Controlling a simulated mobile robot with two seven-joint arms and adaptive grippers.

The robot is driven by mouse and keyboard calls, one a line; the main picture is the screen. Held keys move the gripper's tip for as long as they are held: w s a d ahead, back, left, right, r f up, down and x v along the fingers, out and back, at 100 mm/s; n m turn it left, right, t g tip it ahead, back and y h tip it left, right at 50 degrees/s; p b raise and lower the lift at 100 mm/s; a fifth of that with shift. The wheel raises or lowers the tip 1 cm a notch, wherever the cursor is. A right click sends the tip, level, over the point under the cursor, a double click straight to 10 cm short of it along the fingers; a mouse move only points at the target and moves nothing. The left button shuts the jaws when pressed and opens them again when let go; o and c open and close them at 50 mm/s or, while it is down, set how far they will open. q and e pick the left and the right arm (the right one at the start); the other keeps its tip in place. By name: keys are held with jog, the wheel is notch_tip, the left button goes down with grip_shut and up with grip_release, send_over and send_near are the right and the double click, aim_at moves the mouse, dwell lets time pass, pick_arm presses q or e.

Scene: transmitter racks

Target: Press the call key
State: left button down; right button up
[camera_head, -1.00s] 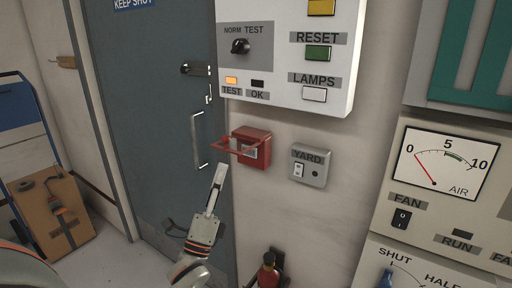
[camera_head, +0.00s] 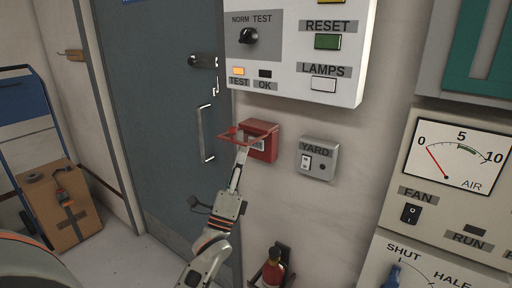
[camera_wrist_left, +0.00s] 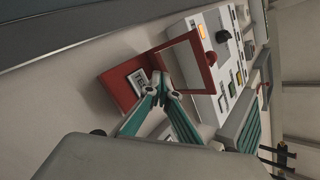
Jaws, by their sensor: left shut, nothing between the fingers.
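A red wall box (camera_head: 262,142) hangs beside the door. Its red frame-like cover (camera_head: 236,136) stands out from it. In the left wrist view the box (camera_wrist_left: 113,92) shows a pale plate (camera_wrist_left: 138,82) with dark marks, too small to read, and the raised cover frame (camera_wrist_left: 211,74). No part is clearly readable as the call key. My left gripper (camera_head: 242,151) is shut and empty, its fingertips just in front of the box by the cover. In the wrist view the fingertips (camera_wrist_left: 165,91) overlap the plate's edge; I cannot tell whether they touch. My right gripper is out of view.
A grey YARD switch box (camera_head: 318,158) is right of the red box. A white panel (camera_head: 290,95) with RESET and LAMPS keys hangs above. A door with a handle (camera_head: 206,134) is left. A red extinguisher (camera_head: 272,268) stands below.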

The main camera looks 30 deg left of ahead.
aim_at(256, 144)
pick_arm(q)
jog(key=shift+w+d, duration=0.1)
jog(key=shift+w, duration=1.1)
jog(key=shift+w+b, duration=0.1)
jog(key=shift+b, duration=0.2)
dwell(0.3)
jog(key=shift+w, duration=0.3)
jog(key=shift+w, duration=0.35)
dwell(0.6)
jog(key=shift+s, duration=0.8)
